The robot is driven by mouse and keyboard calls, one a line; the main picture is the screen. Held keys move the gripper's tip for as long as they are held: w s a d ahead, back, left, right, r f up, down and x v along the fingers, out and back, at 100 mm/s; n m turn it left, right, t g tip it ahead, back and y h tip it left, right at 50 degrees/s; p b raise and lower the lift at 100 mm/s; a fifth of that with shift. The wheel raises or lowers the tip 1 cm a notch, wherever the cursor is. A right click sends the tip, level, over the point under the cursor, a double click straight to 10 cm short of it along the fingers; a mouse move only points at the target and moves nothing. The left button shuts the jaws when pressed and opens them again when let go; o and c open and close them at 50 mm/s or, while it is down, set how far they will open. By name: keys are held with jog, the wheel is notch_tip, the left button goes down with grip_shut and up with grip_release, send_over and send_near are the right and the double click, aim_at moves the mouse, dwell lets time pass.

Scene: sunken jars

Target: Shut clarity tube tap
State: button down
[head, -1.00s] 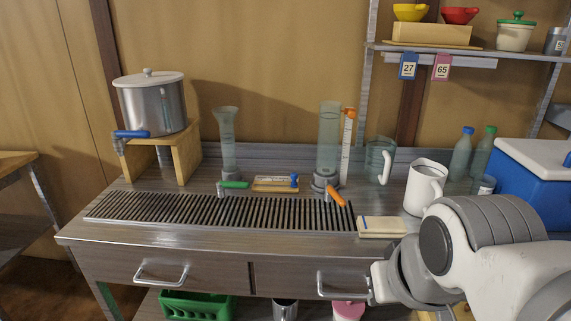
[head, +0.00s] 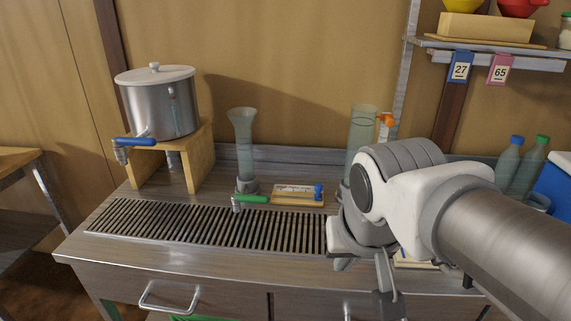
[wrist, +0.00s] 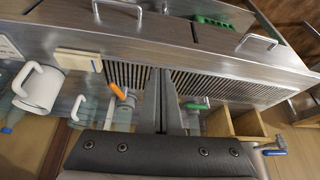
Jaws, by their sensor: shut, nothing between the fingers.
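Two clear tubes with taps stand behind the drain grate; I cannot tell from looks which is the clarity tube. The flared tube (head: 241,145) has a green tap handle (head: 254,198) lying sideways. The straight tube (head: 360,130) has its lower part hidden behind my arm in the head view. Its orange tap handle (wrist: 118,91) shows in the wrist view, left of my fingers and slanted. The green handle also shows there (wrist: 195,106), to the right. My gripper (wrist: 160,72) is shut and empty, apart from both handles, its fingers reaching over the grate.
A lidded steel pot (head: 158,105) with a blue tap handle (head: 134,142) stands on a wooden stand (head: 200,158). A white jug (wrist: 38,89) is near the orange handle. The grate (head: 200,222) is bare.

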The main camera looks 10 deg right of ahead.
jog(key=w+d+m+g+h+p, duration=0.2)
jog(key=w+m+p, duration=0.35)
jog(key=w, duration=0.25)
jog(key=w+d+m+g+h+p, duration=0.2)
jog(key=w+m+p, duration=0.3)
jog(key=w, duration=0.4)
jog(key=w+d+f+m, duration=0.1)
jog(key=d+f, duration=0.1)
jog(key=f, duration=0.2)
jog(key=w+d+f+m, duration=0.1)
jog(key=w+f, duration=0.1)
jog(key=f, duration=0.3)
jog(key=w+d+f+m, duration=0.2)
jog(key=f, duration=0.2)
jog(key=shift+d+f+h, duration=0.25)
jog(key=shift+d+h, duration=0.05)
jog(key=d, duration=0.1)
jog(key=d+p, duration=0.1)
jog(key=d, duration=0.1)
jog(key=shift+w+r, duration=0.15)
jog(key=shift+r, duration=0.2)
jog(key=shift+w+d+p, duration=0.1)
jog(key=shift+d+p, duration=0.2)
jog(key=shift+d, duration=0.2)
